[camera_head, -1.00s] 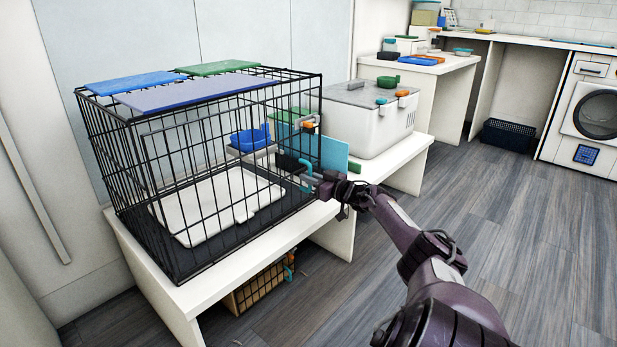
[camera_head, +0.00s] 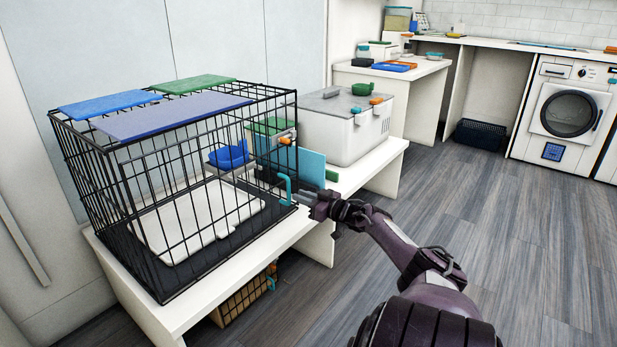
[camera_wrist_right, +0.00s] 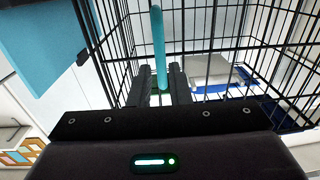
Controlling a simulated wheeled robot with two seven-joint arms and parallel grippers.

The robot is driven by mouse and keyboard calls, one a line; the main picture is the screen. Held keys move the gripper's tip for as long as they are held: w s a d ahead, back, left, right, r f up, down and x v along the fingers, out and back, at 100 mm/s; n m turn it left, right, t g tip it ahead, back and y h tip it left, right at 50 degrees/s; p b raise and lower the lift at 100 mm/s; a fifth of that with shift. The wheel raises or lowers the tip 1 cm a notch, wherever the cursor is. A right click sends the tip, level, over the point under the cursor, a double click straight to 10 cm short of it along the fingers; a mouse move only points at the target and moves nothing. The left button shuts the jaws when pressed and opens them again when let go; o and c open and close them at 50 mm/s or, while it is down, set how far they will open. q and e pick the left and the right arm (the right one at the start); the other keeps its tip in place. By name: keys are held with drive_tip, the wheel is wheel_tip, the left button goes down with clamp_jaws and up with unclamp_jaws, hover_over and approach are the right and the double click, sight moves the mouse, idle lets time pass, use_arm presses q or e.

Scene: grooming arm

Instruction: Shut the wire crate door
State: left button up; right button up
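The black wire crate (camera_head: 150,242) stands on a white bench at the left. A teal upright handle (camera_head: 287,190) is at its near right corner, on the crate's wire door. The handle also shows in the right wrist view (camera_wrist_right: 159,45). My right gripper (camera_head: 303,198) is at this handle. In the right wrist view its two dark fingers (camera_wrist_right: 163,82) stand close on either side of the teal bar and appear shut on it. How far the door stands from its frame is hard to tell among the overlapping wires. My left gripper is not in view.
Blue, green and purple panels lie on the crate's top. A white tray (camera_head: 165,230) and a blue bowl (camera_head: 229,156) are inside. A light-blue panel (camera_head: 312,169) and a white cooler (camera_head: 345,135) are beyond the handle. The floor at the right is free.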

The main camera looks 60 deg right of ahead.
drive_tip(key=shift+s+a+p, duration=0.1)
drive_tip(key=shift+s+p, duration=0.25)
drive_tip(key=shift+s, duration=0.75)
